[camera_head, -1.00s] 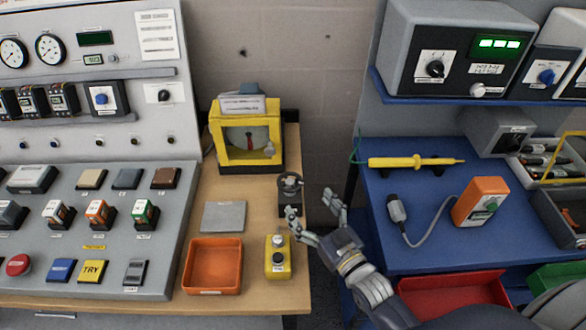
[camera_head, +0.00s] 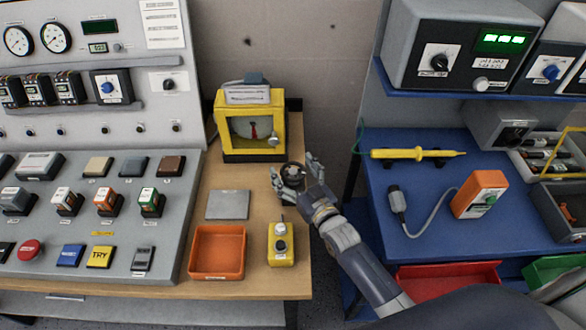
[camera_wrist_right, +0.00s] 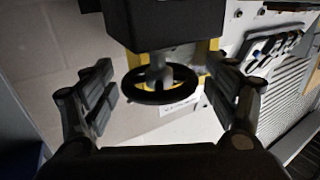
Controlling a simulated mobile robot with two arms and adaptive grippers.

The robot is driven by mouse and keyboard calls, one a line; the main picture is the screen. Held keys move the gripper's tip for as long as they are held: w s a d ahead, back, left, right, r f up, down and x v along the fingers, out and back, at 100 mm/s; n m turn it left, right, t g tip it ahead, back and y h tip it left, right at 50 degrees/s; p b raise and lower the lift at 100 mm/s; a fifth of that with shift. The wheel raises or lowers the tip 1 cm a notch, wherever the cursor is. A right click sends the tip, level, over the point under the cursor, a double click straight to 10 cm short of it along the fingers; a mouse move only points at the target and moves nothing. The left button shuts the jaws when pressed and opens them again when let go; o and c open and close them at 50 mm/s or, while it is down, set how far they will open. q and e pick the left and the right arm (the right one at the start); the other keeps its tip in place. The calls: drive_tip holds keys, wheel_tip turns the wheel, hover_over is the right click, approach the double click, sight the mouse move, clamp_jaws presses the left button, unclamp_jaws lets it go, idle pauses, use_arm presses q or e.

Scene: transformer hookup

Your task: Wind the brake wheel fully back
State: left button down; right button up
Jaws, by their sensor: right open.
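The brake wheel (camera_wrist_right: 160,84) is a small black handwheel on a short grey shaft from a black box (camera_wrist_right: 165,22) in the right wrist view. In the head view the wheel (camera_head: 293,172) stands at the bench's right side, partly hidden by my right gripper. My right gripper (camera_head: 293,182) is open around it, and in the right wrist view its fingers (camera_wrist_right: 163,90) stand on either side of the rim, apart from it. My left gripper is not in view.
A yellow-framed gauge box (camera_head: 250,125) stands behind the wheel. An orange tray (camera_head: 218,252), a grey plate (camera_head: 228,205) and a yellow button box (camera_head: 281,244) lie in front on the wooden bench. A blue table (camera_head: 420,220) with a yellow probe (camera_head: 418,154) is to the right.

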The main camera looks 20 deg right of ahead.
drive_tip(key=c, duration=1.1)
drive_tip(key=shift+d+n+y+b, duration=0.1)
drive_tip(key=shift+n+y+b, duration=0.2)
drive_tip(key=shift+y, duration=0.1)
drive_tip(key=n+g+y+b, duration=0.1)
drive_tip(key=n+y+b, duration=0.1)
drive_tip(key=y, duration=0.1)
drive_tip(key=shift+f, duration=0.1)
drive_tip(key=n+g+y+b, duration=0.2)
drive_tip(key=n+y+b, duration=0.1)
drive_tip(key=shift+g+y+b, duration=0.3)
drive_tip(key=shift+y, duration=0.1)
drive_tip(key=shift+n+g+y+b, duration=0.9)
drive_tip(key=shift+g+y+b, duration=0.2)
drive_tip(key=shift+b, duration=0.05)
drive_tip(key=shift+r, duration=0.2)
